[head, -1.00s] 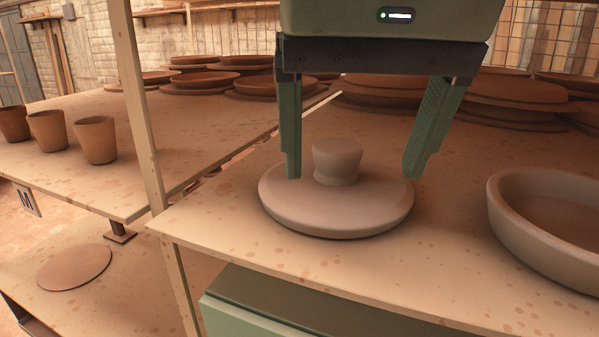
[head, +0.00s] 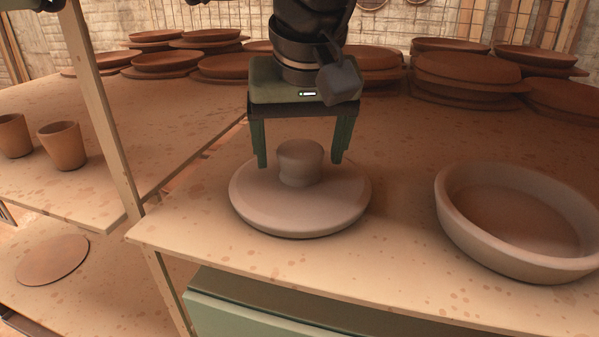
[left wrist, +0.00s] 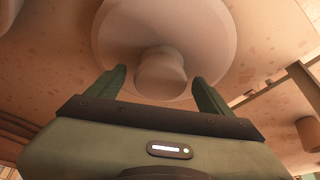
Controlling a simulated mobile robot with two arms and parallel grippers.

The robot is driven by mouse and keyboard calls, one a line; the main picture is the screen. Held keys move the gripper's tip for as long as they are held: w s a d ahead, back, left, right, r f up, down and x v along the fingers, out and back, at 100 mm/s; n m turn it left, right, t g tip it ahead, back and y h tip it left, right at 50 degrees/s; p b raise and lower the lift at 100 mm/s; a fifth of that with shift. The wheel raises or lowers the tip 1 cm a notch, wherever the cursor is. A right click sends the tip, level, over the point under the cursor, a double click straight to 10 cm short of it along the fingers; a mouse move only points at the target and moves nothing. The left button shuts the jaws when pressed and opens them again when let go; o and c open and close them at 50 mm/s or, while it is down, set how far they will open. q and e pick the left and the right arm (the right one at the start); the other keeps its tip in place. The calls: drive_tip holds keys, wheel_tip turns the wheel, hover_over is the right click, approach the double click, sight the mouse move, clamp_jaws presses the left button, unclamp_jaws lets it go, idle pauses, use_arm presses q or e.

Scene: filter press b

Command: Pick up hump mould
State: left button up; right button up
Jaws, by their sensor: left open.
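The hump mould (head: 300,205) is a pale round disc with a knob on top, lying on the table near its front edge. My left gripper (head: 303,165) is open just behind and above it, its two fingers on either side of the knob and apart from it. In the left wrist view the gripper (left wrist: 160,82) points at the knob of the mould (left wrist: 165,25), with a finger to each side. The gripper looks empty. My right gripper is not seen.
A large shallow bowl (head: 452,230) stands to the right of the mould. Stacked brown plates (head: 468,68) line the back. A wooden post (head: 97,110) rises at the left, with brown cups (head: 62,147) beyond it. Bare table lies between mould and bowl.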

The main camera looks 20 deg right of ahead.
use_arm(q)
drive_tip(key=shift+w+f, duration=0.1)
drive_tip(key=shift+f, duration=0.1)
clamp_jaws()
drive_tip(key=shift+r, duration=0.15)
